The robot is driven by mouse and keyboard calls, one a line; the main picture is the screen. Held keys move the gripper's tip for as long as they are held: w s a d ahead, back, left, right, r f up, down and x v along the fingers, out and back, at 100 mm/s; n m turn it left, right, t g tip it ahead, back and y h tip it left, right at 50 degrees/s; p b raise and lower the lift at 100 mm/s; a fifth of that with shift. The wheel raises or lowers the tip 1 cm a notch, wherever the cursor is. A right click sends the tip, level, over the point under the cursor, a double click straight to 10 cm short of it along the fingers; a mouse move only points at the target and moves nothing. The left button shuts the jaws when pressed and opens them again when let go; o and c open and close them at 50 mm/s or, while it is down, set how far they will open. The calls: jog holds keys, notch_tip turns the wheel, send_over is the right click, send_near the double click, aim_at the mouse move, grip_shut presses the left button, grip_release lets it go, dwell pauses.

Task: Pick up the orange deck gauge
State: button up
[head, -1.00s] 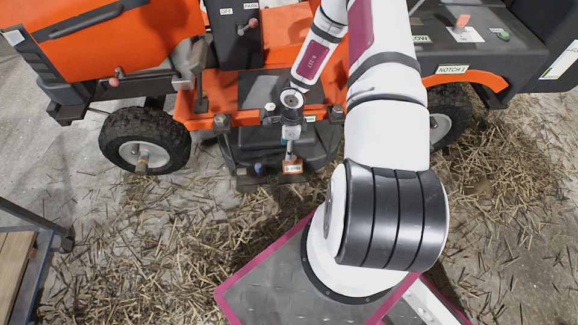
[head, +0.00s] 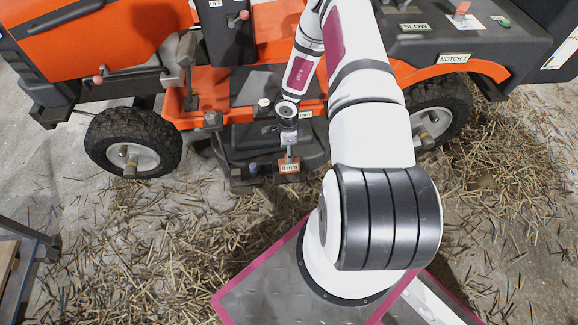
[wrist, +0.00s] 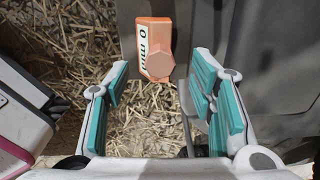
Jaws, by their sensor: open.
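The orange tractor (head: 110,40) stands behind, with its dark mower deck (head: 240,145) low in front and wheels (head: 133,143) at the sides. A blue knob (head: 254,168) is left of the gauge. Straw (head: 180,240) covers the floor. A dark-framed stand (head: 45,250) is at the left.

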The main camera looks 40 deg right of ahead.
aim_at(284, 167)
notch_tip(284, 167, down, 4)
jog(key=shift+s+f+b, duration=0.1)
jog(key=shift+f+b, duration=0.05)
jog(key=shift+b, duration=1)
jog(key=shift+c, duration=0.5)
grip_shut()
